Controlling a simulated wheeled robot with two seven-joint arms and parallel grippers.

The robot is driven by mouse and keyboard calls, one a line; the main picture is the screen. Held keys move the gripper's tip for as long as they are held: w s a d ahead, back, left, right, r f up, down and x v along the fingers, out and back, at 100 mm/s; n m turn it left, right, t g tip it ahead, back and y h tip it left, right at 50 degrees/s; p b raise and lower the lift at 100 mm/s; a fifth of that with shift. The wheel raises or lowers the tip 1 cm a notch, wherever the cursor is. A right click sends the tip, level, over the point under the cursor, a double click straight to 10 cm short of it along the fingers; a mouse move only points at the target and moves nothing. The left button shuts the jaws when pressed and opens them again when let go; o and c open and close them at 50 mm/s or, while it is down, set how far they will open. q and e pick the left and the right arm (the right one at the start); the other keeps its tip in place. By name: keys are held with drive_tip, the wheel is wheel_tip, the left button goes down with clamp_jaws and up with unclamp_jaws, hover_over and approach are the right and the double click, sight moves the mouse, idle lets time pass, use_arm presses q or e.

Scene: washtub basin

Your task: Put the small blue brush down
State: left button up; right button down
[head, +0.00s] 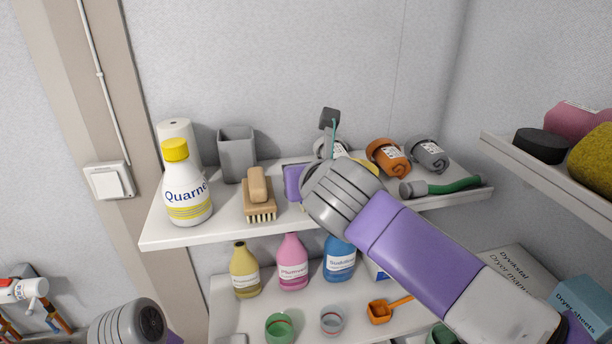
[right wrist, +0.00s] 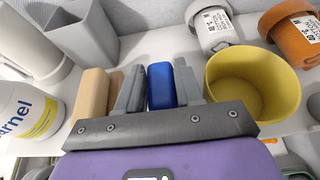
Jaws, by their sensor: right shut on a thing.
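The small blue brush (right wrist: 160,92) shows in the right wrist view as an upright blue block with a rounded top. My right gripper (right wrist: 160,78) is shut on it, one grey finger on each side. The brush's lower end is hidden by the gripper body, so I cannot tell whether it touches the shelf. In the head view my right wrist covers the brush and fingers, over the middle of the upper shelf (head: 165,236). A wooden brush (head: 260,209) lies just left of the gripper. My left gripper is not in view.
A yellow cup (right wrist: 254,85) stands close to the gripper's right. Rolled orange (head: 388,155) and grey (head: 429,154) cloths lie behind. A green-handled brush (head: 455,186) is at right. A Quarnel bottle (head: 187,190) and grey cup (head: 237,153) stand left. Several bottles stand on the lower shelf.

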drive_tip(key=c, duration=1)
unclamp_jaws()
drive_tip(key=v, duration=1.2)
drive_tip(key=shift+r+p, duration=0.15)
drive_tip(key=shift+p, duration=0.15)
